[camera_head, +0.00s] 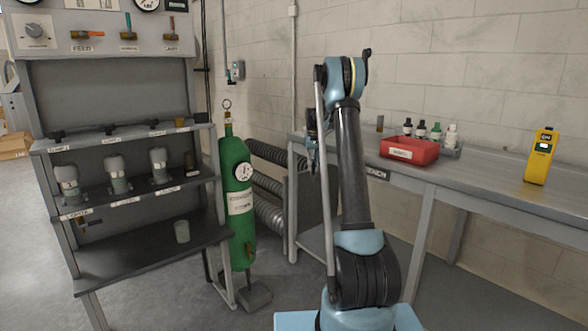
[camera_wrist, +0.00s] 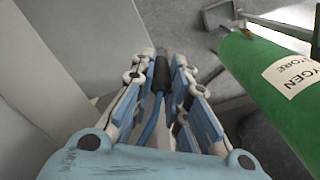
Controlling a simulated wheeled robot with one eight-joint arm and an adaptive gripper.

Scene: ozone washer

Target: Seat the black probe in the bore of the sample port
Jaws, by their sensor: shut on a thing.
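My gripper (camera_wrist: 160,66) is shut on the black probe (camera_wrist: 160,76), which sits between the two fingers in the wrist view. A blue cable runs from the probe back toward my wrist. In the head view my gripper (camera_head: 313,155) hangs behind and left of my arm, in front of the bench's left end. The probe is too small and hidden to make out there. I cannot pick out the sample port or its bore for certain in either view.
A green oxygen cylinder (camera_head: 238,185) stands left of my arm; it also shows at right in the wrist view (camera_wrist: 262,85). A grey shelf rack (camera_head: 150,262) stands at left. The bench (camera_head: 480,181) at right carries a red bin (camera_head: 409,150), bottles and a yellow meter (camera_head: 541,158).

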